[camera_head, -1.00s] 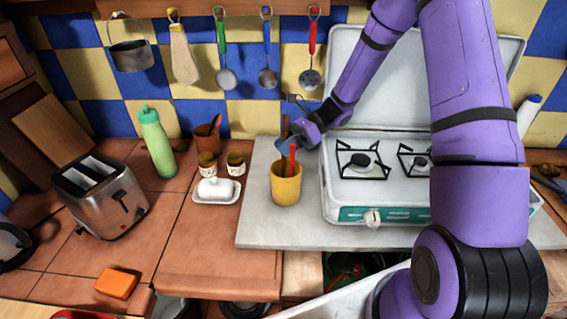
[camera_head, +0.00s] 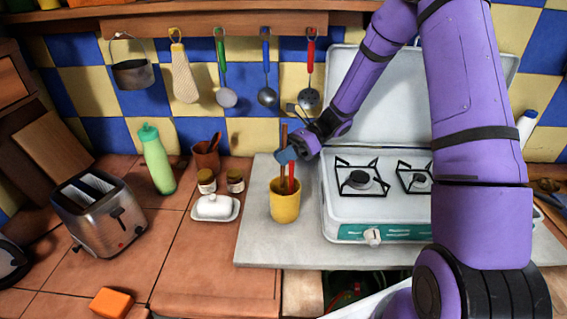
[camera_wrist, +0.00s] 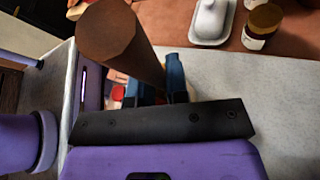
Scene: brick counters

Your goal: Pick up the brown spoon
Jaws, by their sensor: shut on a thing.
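The brown spoon (camera_head: 284,133) stands upright in my gripper (camera_head: 286,155), its handle end sticking up above the blue fingers. Its lower part goes down into the yellow cup (camera_head: 285,208), where its bowl is hidden. In the wrist view the round brown handle end (camera_wrist: 108,32) looms close to the camera, and the handle runs down to the fingers (camera_wrist: 152,88). My gripper is shut on the handle, just above the cup's rim. A red-handled utensil (camera_head: 291,178) stands in the cup beside the spoon.
The white camp stove (camera_head: 375,215) with its raised lid stands just right of the cup. A butter dish (camera_head: 215,208), two small jars (camera_head: 235,182) and a brown pot (camera_head: 206,160) stand to the left. Utensils hang on the wall behind. The grey slab in front of the cup is clear.

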